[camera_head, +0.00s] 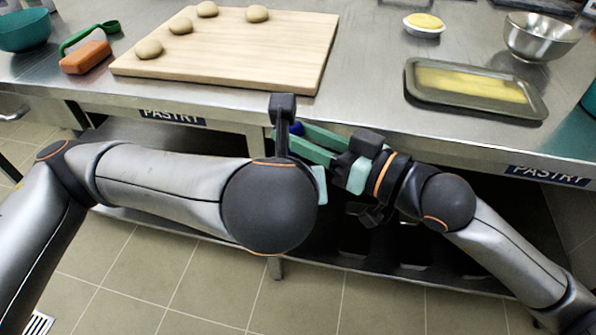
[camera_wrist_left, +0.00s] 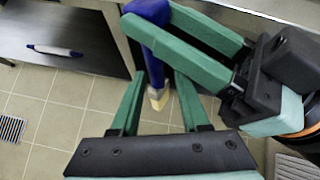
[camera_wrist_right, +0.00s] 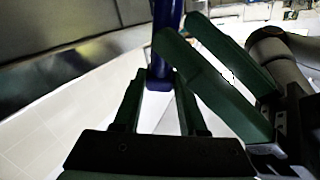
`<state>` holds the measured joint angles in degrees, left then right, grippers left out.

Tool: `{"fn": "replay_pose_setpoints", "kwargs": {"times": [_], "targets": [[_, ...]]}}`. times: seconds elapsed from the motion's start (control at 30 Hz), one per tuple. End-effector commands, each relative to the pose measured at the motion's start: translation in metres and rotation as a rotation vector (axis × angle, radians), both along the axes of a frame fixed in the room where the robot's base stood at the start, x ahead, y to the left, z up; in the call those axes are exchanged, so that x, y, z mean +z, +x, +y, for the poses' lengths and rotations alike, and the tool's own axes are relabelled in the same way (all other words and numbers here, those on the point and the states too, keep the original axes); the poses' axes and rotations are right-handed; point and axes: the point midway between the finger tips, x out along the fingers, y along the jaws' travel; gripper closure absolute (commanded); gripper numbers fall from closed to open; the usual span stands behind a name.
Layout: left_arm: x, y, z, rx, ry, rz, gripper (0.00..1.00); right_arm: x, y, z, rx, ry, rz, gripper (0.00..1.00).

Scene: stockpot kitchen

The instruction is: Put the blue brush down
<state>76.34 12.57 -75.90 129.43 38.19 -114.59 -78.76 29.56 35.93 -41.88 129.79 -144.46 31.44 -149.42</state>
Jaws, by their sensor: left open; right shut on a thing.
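The blue brush (camera_wrist_left: 155,45) has a thick blue handle and pale bristles (camera_wrist_left: 157,99) pointing down. My right gripper (camera_wrist_right: 157,76) is shut on its handle. In the head view a bit of the blue handle (camera_head: 297,128) shows at that gripper's fingertips, just off the counter's front edge. My left gripper (camera_wrist_left: 160,76) is open, its green fingers on either side of the brush's lower part in its wrist view; I cannot tell whether they touch it. My left arm hides much of the left gripper and the brush in the head view.
Bare steel lies between board and tray. A blue-and-white item (camera_wrist_left: 54,51) lies on a dark lower surface.

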Motion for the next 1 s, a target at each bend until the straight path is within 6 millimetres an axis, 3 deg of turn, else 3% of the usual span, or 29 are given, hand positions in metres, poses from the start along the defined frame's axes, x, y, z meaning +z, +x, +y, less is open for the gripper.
{"fn": "replay_pose_setpoints", "kwargs": {"times": [0.4, 0.73, 1.0], "targets": [[-0.025, 0.024, -0.002, 0.005, 0.003, 0.002, 0.55, 0.000, 0.000, 0.000, 0.000, 0.001, -0.001, 1.00], [-0.027, 0.026, -0.002, 0.003, 0.003, 0.000, 0.55, 0.000, 0.000, 0.000, 0.000, 0.001, -0.001, 1.00], [-0.026, 0.026, -0.003, 0.001, 0.001, 0.000, 0.85, 0.000, 0.000, 0.000, 0.001, 0.001, -0.001, 1.00]]}}
